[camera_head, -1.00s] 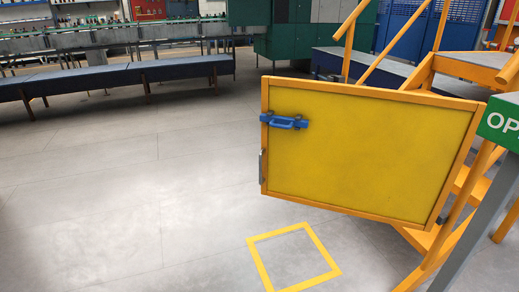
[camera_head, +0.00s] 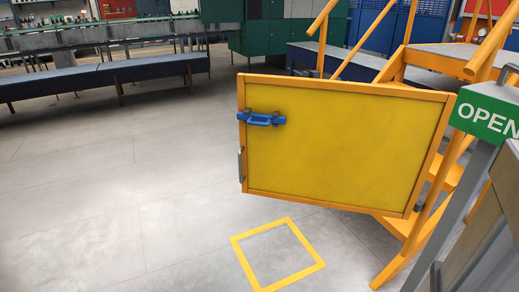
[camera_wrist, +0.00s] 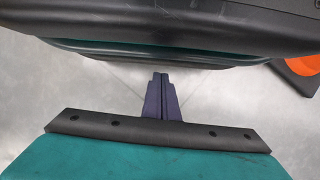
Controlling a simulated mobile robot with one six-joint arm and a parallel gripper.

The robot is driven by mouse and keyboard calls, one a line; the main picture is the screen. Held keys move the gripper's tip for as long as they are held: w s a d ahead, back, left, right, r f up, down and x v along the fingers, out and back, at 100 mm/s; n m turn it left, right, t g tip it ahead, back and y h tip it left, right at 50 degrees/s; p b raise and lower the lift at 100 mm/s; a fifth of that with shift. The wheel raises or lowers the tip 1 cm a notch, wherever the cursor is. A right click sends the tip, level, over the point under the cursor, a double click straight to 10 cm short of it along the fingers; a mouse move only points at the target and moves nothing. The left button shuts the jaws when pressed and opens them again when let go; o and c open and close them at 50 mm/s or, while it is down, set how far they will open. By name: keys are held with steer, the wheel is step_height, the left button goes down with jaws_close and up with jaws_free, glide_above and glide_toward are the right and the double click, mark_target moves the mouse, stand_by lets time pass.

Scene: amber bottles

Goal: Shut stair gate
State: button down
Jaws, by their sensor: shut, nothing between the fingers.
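The stair gate (camera_head: 345,145) is a yellow panel in an orange frame, standing out from the orange stairs (camera_head: 425,190) on the right of the head view. It has a blue handle (camera_head: 262,119) near its upper left corner and a small grey metal plate (camera_head: 241,164) on its left edge. The gate stands swung away from the stairs, its right edge near the post with the green sign. My gripper (camera_wrist: 161,80) shows only in the wrist view, its dark fingers together and empty over grey floor. The gate is not in the wrist view.
A green "OPEN" sign (camera_head: 488,112) tops a grey post at the right. A yellow square (camera_head: 278,254) is marked on the floor before the gate. A dark blue bench (camera_head: 120,76) stands at the back left. Floor at left is clear. An orange object (camera_wrist: 300,60) shows in the wrist view.

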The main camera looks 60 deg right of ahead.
steer(key=w+d+r+m+t+p, duration=0.35)
steer(key=w+m, duration=0.25)
steer(key=w, duration=0.2)
steer(key=w+d+r+m+t+p, duration=0.35)
steer(key=w+d+r+m, duration=0.2)
steer(key=w, duration=0.35)
steer(key=w+d+r+m+t+h+p, duration=0.2)
steer(key=w+d+r+m+t+p, duration=0.15)
steer(key=d+r+m, duration=0.45)
steer(key=w+d+r+m+t+h+p, duration=0.25)
steer(key=w+d+r+m, duration=0.35)
steer(key=d, duration=0.4)
steer(key=s+d+r+m+h+p, duration=0.2)
steer(key=s+d+r+m+h, duration=0.1)
steer(key=d+r+m, duration=0.5)
steer(key=s+d+r+m+h+p, duration=0.25)
steer(key=d+r+m+h, duration=0.2)
steer(key=d+r, duration=0.55)
steer(key=s+d+r+m+g+h+p, duration=0.3)
steer(key=s+d+r+m+g+h, duration=0.1)
steer(key=s+d+r+m, duration=0.8)
steer(key=shift+s+d+r+m+g+h, duration=0.15)
steer(key=shift+s+d+m+g+h, duration=0.3)
steer(key=shift+h, duration=0.45)
steer(key=shift+d+b, duration=0.1)
steer(key=shift+b, duration=0.25)
